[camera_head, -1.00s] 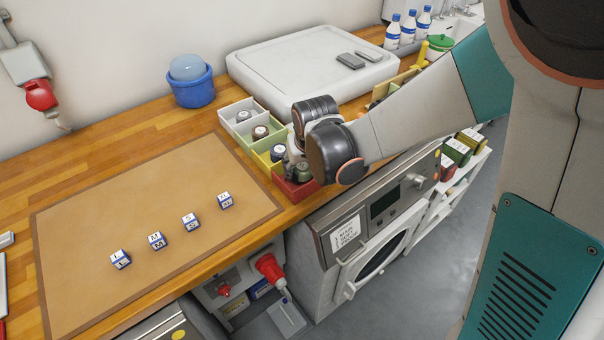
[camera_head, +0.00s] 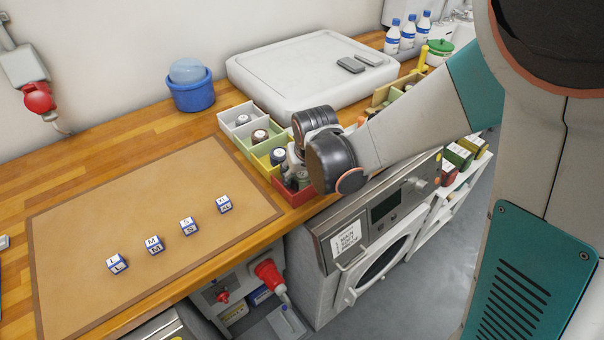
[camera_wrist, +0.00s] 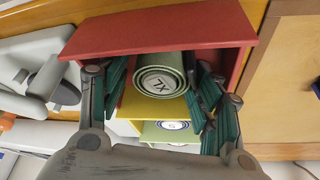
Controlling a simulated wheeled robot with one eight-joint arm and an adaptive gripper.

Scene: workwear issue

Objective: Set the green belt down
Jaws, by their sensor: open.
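The green belt (camera_wrist: 161,84) is rolled up, and its round end carries a white disc marked XL. It sits within the red bin (camera_wrist: 160,32), at the near end of the row of bins. A small part of the belt (camera_head: 303,179) shows under my wrist in the head view. My gripper (camera_wrist: 157,88) is open, with one dark finger on each side of the belt. I cannot tell whether the fingers touch it. In the head view my gripper (camera_head: 294,165) is down at the red bin, mostly hidden by the wrist.
A brown mat (camera_head: 120,220) with several lettered cubes lies to the left. A white slab (camera_head: 290,75) and a blue tub (camera_head: 192,95) stand behind. The counter's front edge is close to the red bin.

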